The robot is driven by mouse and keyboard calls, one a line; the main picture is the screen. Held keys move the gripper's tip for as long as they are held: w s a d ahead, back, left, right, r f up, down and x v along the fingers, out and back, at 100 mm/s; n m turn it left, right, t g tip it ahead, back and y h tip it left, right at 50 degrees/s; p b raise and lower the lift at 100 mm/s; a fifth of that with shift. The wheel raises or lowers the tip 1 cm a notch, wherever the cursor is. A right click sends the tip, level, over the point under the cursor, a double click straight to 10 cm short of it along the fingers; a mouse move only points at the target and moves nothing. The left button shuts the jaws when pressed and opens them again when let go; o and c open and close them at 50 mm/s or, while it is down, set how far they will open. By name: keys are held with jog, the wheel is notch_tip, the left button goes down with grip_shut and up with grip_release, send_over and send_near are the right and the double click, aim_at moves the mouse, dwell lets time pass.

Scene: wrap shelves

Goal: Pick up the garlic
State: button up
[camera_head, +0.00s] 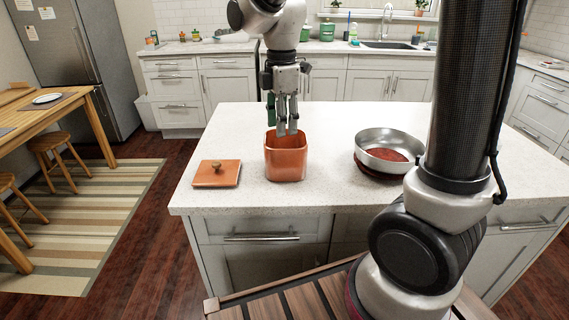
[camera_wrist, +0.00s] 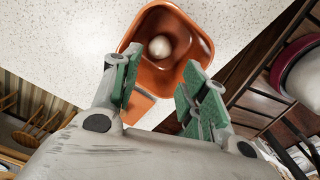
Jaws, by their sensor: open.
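The garlic (camera_wrist: 159,48) is a pale round bulb lying at the bottom of an orange square canister (camera_head: 285,163) on the white island counter. In the head view the canister's walls hide the garlic. The canister also shows in the wrist view (camera_wrist: 196,40). My gripper (camera_head: 287,131) points down over the canister's open top, with its fingertips at about rim height. In the wrist view my gripper (camera_wrist: 155,100) has its green-padded fingers apart, with nothing between them. The garlic lies beyond the fingertips.
An orange lid with a knob (camera_head: 217,174) lies left of the canister. A metal pan (camera_head: 389,139) stands on a dark red round thing to the right. The counter (camera_head: 325,193) between them is clear. Its front edge is close to the canister.

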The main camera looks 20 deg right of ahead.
notch_tip(320, 180, down, 11)
jog(key=shift+f, duration=0.15)
jog(key=c, duration=0.6)
